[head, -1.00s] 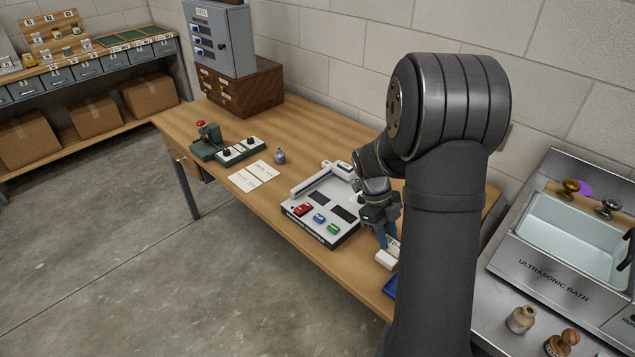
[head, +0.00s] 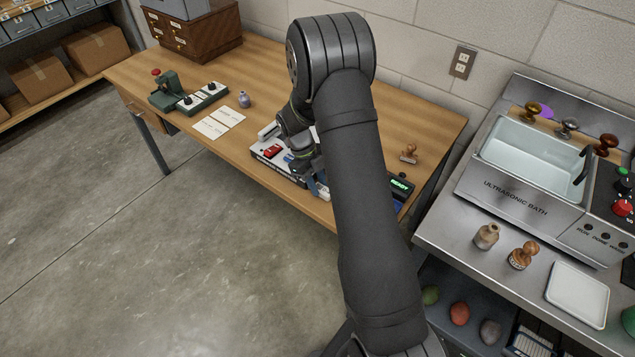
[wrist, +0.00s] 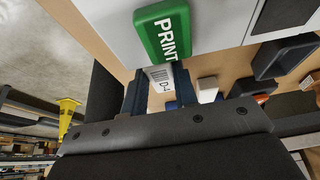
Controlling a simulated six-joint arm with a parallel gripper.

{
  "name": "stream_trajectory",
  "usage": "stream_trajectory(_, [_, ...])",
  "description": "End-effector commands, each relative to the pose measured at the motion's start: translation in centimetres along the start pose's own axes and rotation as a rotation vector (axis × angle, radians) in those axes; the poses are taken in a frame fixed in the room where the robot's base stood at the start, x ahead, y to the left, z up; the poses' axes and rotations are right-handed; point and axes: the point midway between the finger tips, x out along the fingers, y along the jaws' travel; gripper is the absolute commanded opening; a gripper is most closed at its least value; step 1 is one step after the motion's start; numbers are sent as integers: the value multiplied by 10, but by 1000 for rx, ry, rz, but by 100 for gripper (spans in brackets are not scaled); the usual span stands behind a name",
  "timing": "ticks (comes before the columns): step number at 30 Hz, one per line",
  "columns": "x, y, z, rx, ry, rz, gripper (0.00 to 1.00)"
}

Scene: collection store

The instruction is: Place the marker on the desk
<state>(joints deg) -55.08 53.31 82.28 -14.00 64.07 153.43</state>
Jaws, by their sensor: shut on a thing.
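The marker appears to be the small white piece labelled "D-" (wrist: 160,77) in the wrist view, held between two dark blue fingers. My gripper (wrist: 158,92) is shut on it. In the head view my gripper (head: 318,186) is low over the near edge of the wooden desk (head: 270,80), at the right side of a white device with buttons. My arm hides much of that area, and the marker is hard to make out there. I cannot tell whether the marker touches the desk.
A READY display (head: 401,186) and a stamp (head: 409,153) are right of my arm. The desk's back middle is clear.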

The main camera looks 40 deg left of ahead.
Motion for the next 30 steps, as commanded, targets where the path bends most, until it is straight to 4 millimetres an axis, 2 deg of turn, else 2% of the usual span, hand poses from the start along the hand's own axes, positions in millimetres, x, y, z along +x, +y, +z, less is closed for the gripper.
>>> stream_trajectory(9, [2,0,1,0,0,0,1])
stream_trajectory(10, [3,0,1,0,0,0,28])
stream_trajectory(13, [2,0,1,0,0,0,48])
stream_trajectory(23, [0,0,0,0,-1,-1,48])
stream_trajectory(26, [-10,-1,0,0,-4,-2,48])
stream_trajectory(30, [-36,-1,0,0,-5,-3,48])
